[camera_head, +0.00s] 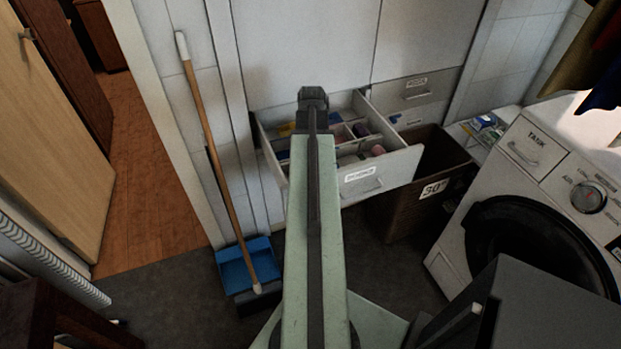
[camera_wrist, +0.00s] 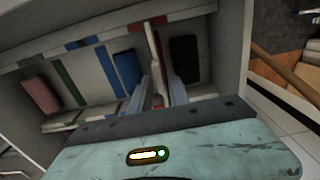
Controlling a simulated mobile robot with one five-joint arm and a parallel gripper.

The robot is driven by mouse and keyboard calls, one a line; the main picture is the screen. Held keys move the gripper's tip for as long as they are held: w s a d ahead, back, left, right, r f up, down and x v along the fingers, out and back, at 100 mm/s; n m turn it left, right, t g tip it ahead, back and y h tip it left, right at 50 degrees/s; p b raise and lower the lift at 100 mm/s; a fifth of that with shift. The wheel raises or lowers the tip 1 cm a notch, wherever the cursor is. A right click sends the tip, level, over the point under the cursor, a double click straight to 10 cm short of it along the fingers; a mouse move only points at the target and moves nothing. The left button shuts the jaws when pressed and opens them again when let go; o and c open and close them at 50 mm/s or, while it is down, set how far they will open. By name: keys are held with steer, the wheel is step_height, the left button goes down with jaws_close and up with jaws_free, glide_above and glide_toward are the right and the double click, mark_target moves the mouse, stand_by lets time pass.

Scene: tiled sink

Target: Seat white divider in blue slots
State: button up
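The open drawer (camera_head: 401,163) is in front of my arm in the head view, and my arm hides part of its inside. In the wrist view a thin white divider (camera_wrist: 152,45) stands across the drawer, between the fingers of my gripper (camera_wrist: 158,95). The fingers are close on both sides of its near end and look closed on it. The divider is by a red stripe. A blue stripe (camera_wrist: 126,72) runs along the drawer floor to its left, with a blue mark (camera_wrist: 92,40) on the far wall. Whether its lower edge touches the floor is unclear.
A pink item (camera_wrist: 41,96) and a black item (camera_wrist: 184,60) lie in the drawer, with a green stripe (camera_wrist: 70,82) between. A brown basket (camera_head: 432,190) and washing machine (camera_head: 530,200) stand to the right; a broom (camera_head: 205,130) and blue dustpan (camera_head: 243,265) stand left.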

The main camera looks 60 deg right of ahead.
steer(key=f+b, duration=0.2)
steer(key=f, duration=0.1)
steer(key=f+b, duration=0.3)
steer(key=shift+s, duration=0.2)
steer(key=shift+r, duration=0.2)
jaws_close()
